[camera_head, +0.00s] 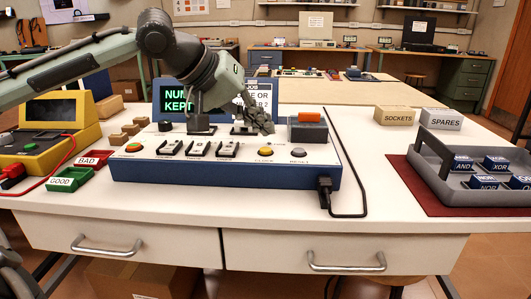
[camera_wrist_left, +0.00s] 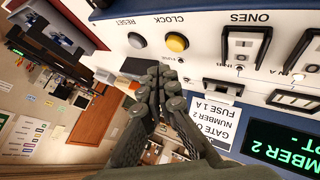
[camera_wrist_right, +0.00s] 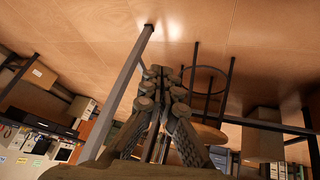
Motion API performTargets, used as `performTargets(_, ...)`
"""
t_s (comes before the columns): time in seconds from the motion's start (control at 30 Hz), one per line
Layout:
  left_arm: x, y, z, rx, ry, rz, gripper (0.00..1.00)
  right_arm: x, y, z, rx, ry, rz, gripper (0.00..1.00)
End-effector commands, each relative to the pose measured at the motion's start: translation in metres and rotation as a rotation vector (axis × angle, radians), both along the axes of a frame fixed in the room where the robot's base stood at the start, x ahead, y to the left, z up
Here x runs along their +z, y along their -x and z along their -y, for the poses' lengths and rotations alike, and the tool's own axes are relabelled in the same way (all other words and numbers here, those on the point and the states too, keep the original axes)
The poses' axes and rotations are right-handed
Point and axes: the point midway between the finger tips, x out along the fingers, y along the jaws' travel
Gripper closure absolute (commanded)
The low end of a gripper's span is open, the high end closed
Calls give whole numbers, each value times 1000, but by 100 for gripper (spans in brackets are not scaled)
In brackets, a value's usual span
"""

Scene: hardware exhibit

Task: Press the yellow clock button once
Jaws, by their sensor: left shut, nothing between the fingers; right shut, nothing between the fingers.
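The yellow clock button (camera_head: 265,151) is a round dome on the white top of the blue test console (camera_head: 225,172), near its front edge. It also shows in the left wrist view (camera_wrist_left: 177,42), labelled CLOCK, next to the grey reset button (camera_wrist_left: 136,40). My left gripper (camera_head: 262,122) is shut and empty. It hangs over the console, behind the yellow button and apart from it. In the left wrist view its fingertips (camera_wrist_left: 165,80) point toward the button. My right gripper (camera_wrist_right: 165,80) is shut and empty, away from the console, with floor and furniture legs behind it.
Grey switches (camera_head: 199,149) stand left of the button, and a grey block with an orange top (camera_head: 307,127) stands behind the reset button. A black cable (camera_head: 345,170) runs along the console's right side. A grey tray of labelled blocks (camera_head: 440,185) is at right.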

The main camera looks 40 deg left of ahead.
Motion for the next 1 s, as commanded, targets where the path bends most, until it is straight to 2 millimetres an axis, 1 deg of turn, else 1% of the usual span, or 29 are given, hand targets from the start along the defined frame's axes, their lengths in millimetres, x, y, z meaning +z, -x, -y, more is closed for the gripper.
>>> performTargets(0.2,-8,0,0,0,0,0,100,13,-22,-20,41,-41,123,100)
performTargets(0.4,-12,0,0,0,0,0,100,26,-36,-35,68,-70,212,100)
performTargets(0.63,-14,0,0,0,0,0,100,34,-43,-42,81,-86,258,100)
performTargets(1.0,-14,0,0,0,0,0,100,35,-43,-42,82,-87,262,100)
